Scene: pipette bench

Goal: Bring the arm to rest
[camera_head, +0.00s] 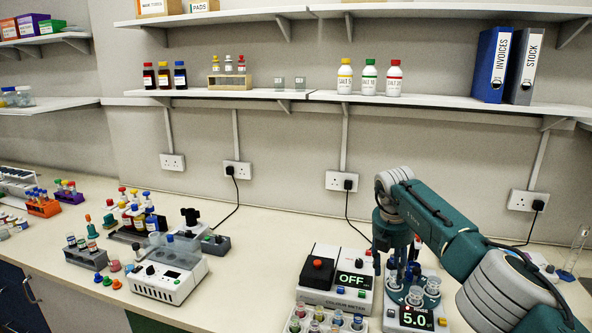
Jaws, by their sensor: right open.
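My right arm, teal and grey, comes in from the right edge. Its gripper (393,268) points down over a white device (416,312) whose display reads 5.0. The gripper is open, and its fingers partly hide the device's back part and the clear cups there. I cannot tell whether the fingertips touch anything. My left gripper is not in view.
A colour meter (330,295) reading OFF stands left of the gripper. A vial rack (322,324) is at the front edge. Farther left is a white machine (168,278). A glass cylinder (574,252) stands at right. The bench middle (255,265) is clear.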

